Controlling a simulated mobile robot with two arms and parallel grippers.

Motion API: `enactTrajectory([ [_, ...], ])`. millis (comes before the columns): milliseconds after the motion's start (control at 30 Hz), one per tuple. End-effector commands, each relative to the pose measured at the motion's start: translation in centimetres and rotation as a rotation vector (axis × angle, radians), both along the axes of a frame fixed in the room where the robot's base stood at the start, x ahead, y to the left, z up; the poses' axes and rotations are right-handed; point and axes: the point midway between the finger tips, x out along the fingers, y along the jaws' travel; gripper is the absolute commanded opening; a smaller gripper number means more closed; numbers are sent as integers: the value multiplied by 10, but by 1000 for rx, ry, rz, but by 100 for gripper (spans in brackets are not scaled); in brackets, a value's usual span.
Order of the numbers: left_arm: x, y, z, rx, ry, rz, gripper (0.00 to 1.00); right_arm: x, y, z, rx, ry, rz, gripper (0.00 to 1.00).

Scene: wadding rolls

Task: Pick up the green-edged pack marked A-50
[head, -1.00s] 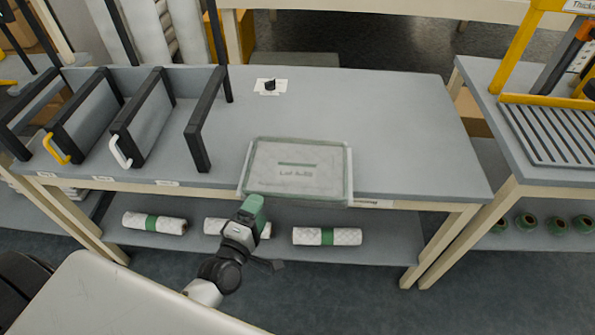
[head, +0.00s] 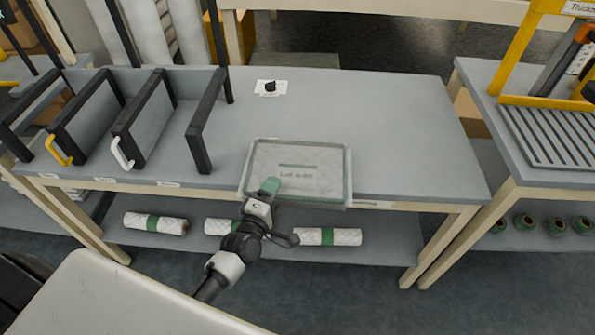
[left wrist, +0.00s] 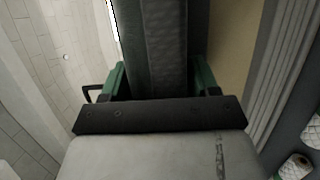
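The green-edged pack (head: 325,165) lies flat at the front edge of the grey table, its front side slightly over the edge. Its top is pale with a green border and small lettering that looks like "Lot A-50". My left gripper (head: 269,187) is at the pack's front edge, left of its middle, with a green finger over the top. In the left wrist view my left gripper (left wrist: 161,82) has its two green fingers wide apart, on either side of a dark, green-edged band that seems to be the pack's front side. Firm contact cannot be told. My right gripper is not in view.
White rolls with green bands (head: 155,223) lie on the shelf below. Black divider frames (head: 205,120) stand on the table's left. A small black knob on a white card (head: 270,87) is at the back. A slatted rack (head: 555,140) stands on the right table. The table's right half is clear.

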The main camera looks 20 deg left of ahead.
Motion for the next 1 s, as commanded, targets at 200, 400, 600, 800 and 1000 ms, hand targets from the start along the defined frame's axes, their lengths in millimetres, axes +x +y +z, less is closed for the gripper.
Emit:
enactTrajectory([
  [200,0,0,0,0,0,0,27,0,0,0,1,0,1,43],
  [400,0,0,0,1,-1,0,22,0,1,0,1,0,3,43],
  [600,0,0,7,0,-3,2,22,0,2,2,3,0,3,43],
  [800,0,0,34,-3,-5,2,22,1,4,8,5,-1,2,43],
  [1000,-30,-19,62,-7,0,2,22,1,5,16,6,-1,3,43],
])
